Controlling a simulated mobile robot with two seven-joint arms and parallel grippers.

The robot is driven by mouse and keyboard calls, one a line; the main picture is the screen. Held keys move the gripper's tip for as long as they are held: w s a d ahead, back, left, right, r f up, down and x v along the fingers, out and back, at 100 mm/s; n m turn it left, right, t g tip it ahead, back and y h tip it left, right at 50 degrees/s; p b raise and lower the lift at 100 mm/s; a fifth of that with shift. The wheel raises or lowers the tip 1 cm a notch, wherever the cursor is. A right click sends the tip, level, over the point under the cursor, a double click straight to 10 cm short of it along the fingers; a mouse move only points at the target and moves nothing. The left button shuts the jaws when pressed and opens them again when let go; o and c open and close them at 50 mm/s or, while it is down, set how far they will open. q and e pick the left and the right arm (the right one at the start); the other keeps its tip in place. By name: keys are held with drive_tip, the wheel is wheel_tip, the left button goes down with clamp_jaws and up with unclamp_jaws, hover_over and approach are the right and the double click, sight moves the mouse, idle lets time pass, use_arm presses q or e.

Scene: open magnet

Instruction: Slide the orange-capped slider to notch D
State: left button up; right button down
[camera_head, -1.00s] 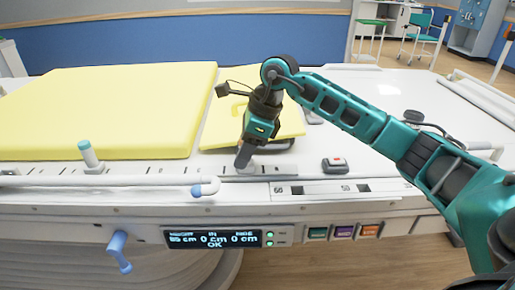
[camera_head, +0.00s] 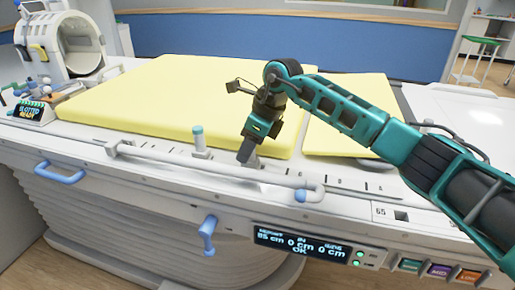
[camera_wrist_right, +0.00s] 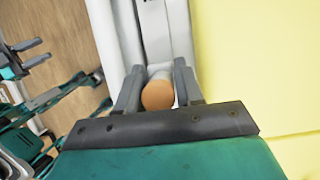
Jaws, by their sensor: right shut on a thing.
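The orange-capped slider shows its round orange top (camera_wrist_right: 158,95) in the right wrist view, between my fingers. My right gripper (camera_wrist_right: 157,88) is shut on it. In the head view, my right gripper (camera_head: 246,158) is low over the table's front strip and hides the cap. A teal-capped post (camera_head: 198,140) stands upright a short way to its left, apart from it. My left gripper is out of view.
A white rail (camera_head: 215,172) with a blue end runs along the front edge, just before the gripper. Yellow pads (camera_head: 150,95) lie behind the strip. Blue handles (camera_head: 208,230) and a display (camera_head: 300,245) are on the front face. A white ring-shaped device (camera_head: 70,45) stands at far left.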

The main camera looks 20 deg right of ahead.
drive_tip(key=shift+w+a+r, duration=0.1)
drive_tip(key=shift+a+r, duration=0.05)
drive_tip(key=shift+a, duration=0.05)
drive_tip(key=c, duration=1.1)
unclamp_jaws()
drive_tip(key=shift+o, duration=1)
drive_tip(key=shift+a, duration=0.1)
drive_tip(key=shift+d+r, duration=0.3)
drive_tip(key=shift+r, duration=0.1)
drive_tip(key=v, duration=1.2)
drive_tip(key=shift+p, duration=0.4)
drive_tip(key=shift+f, duration=0.1)
